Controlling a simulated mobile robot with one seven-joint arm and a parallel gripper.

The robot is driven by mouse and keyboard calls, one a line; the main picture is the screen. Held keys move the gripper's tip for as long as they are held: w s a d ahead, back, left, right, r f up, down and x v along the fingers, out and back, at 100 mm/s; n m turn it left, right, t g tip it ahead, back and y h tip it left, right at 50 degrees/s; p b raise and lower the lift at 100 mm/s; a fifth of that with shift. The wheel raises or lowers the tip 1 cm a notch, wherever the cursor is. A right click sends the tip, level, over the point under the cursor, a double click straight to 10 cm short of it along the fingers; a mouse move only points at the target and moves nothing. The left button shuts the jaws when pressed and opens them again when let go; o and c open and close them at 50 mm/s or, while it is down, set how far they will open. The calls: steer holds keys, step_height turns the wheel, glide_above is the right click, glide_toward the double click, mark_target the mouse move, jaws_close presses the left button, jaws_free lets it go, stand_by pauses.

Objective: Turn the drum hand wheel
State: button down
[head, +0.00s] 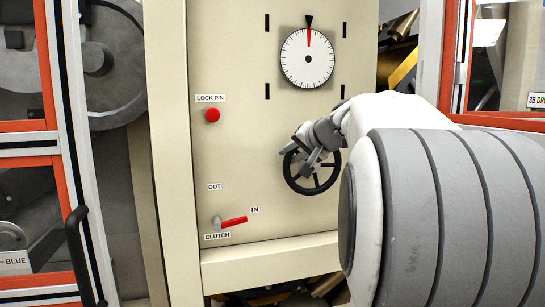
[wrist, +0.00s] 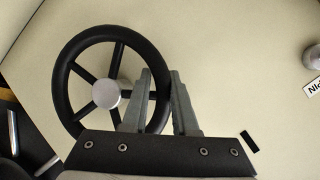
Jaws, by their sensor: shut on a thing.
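The hand wheel (head: 314,178) is black with several spokes and sits on the lower right of the cream panel. In the wrist view the wheel (wrist: 65,72) shows its grey hub at the centre. My gripper (head: 297,148) is at the wheel's upper edge in the head view. In the wrist view the fingers of my gripper (wrist: 162,75) straddle the rim, one on each side, and are shut on it. Part of the rim is hidden behind the fingers. A white dial (head: 307,70) above the wheel has a red needle pointing up at a black triangle.
A red lock pin button (head: 212,115) is on the panel's left. Below it the red clutch lever (head: 232,221) points right toward the IN label. Orange-framed doors (head: 61,130) flank the panel. My arm covers the lower right of the head view.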

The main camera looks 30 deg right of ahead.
steer(key=shift+w+a+f, duration=0.1)
steer(key=shift+a+f, duration=0.2)
steer(key=shift+f, duration=0.15)
steer(key=c, duration=0.7)
jaws_free()
steer(key=shift+r, duration=0.2)
steer(key=shift+d, duration=0.1)
steer(key=shift+r, duration=0.1)
